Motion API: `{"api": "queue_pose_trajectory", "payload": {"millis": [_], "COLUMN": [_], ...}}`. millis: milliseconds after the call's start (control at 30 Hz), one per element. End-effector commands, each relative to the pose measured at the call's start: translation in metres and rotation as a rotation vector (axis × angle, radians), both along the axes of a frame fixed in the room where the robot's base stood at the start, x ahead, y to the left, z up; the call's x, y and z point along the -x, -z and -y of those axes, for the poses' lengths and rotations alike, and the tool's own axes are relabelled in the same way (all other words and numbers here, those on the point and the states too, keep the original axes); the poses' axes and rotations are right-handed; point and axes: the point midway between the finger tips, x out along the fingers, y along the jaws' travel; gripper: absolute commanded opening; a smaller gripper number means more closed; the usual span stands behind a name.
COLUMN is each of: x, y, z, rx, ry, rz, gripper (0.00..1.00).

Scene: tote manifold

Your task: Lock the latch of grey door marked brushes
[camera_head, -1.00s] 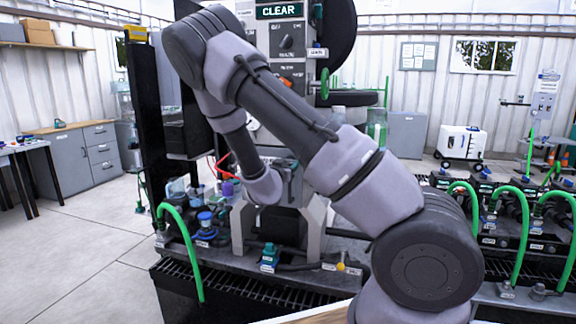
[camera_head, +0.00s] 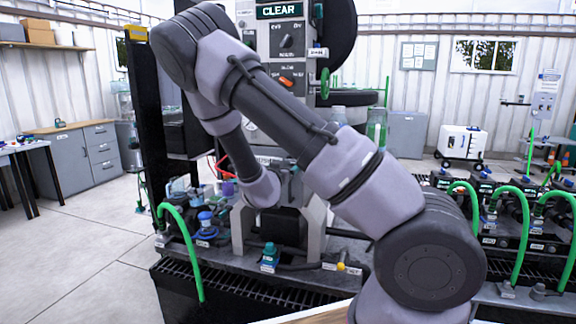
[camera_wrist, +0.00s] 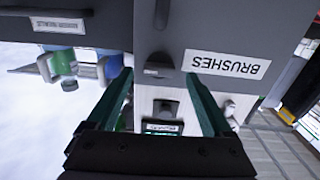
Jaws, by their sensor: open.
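The grey door marked BRUSHES (camera_wrist: 250,35) fills the upper middle and right of the wrist view, its label upside down. A small dark fitting (camera_wrist: 158,70) shows on the grey surface left of that label; I cannot tell for sure that it is the latch or how it is set. My gripper (camera_wrist: 158,77) is open, its two green fingers spread on either side of this fitting, with nothing seen between them. I cannot tell whether the fingertips touch the door. In the head view my own arm hides most of the gripper and the door's face.
Below the grey panel in the wrist view is a white panel with a dark knob (camera_wrist: 166,108) and a label. Green and blue bottles (camera_wrist: 62,62) stand left. In the head view, green hoses (camera_head: 184,250) and a blue-green valve (camera_head: 269,254) line the bench front.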

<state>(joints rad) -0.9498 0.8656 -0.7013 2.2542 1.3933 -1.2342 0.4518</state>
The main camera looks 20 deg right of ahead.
Motion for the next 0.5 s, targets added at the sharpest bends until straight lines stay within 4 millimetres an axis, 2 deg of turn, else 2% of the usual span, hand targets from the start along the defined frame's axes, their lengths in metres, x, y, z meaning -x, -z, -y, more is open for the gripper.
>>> {"api": "queue_pose_trajectory", "payload": {"millis": [300,500], "x": [0.053,0.072], "y": [0.000,0.000], "z": [-0.037,-0.049], "rx": [0.002,0.001], "ry": [-0.004,-0.001], "rz": [-0.001,-0.001], "gripper": [0.85,0.85]}}
